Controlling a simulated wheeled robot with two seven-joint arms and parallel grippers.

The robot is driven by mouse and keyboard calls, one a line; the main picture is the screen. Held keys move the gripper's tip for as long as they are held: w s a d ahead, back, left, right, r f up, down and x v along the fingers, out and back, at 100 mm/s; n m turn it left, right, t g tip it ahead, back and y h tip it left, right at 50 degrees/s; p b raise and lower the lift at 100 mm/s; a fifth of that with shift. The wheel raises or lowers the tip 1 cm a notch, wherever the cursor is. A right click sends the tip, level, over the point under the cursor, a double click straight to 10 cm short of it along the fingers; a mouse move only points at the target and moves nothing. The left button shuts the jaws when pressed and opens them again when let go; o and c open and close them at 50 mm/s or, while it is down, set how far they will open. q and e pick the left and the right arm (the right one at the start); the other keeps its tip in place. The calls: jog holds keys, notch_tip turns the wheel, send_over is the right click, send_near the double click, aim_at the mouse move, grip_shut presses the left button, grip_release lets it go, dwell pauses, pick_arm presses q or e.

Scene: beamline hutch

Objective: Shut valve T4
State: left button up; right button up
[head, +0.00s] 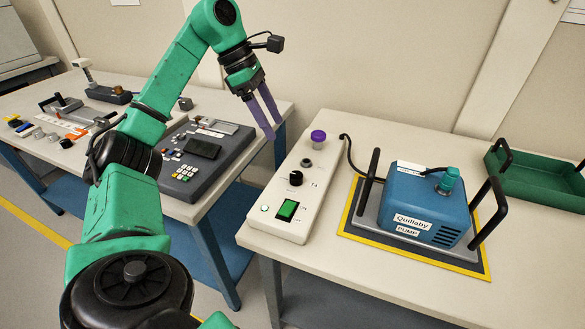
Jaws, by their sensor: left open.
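A blue pump (408,200) labelled "Quillaby pump" has a teal knob (448,180) on top. My left gripper (274,130) is open and empty, in the air left of the purple knob and apart from it. My right gripper is out of view.
Black handles (487,212) stand on both sides of the pump, on a yellow-edged mat (345,225). A black cable runs from the box towards the pump. A green tray (540,183) sits at right. A grey console (205,150) stands on the left table; a gap separates the tables.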

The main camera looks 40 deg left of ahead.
aim_at(296, 174)
pick_arm(q)
jog(key=b+x, duration=0.1)
jog(key=x, duration=0.3)
jog(key=b+x, duration=0.2)
jog(key=x, duration=0.2)
jog(key=s+b+x, duration=0.1)
jog(key=b+x, duration=0.1)
jog(key=x, duration=0.3)
jog(key=shift+f, duration=0.2)
jog(key=shift+w+d+f, duration=0.1)
jog(key=shift+d+f, duration=0.1)
jog(key=shift+f, duration=0.2)
grip_shut()
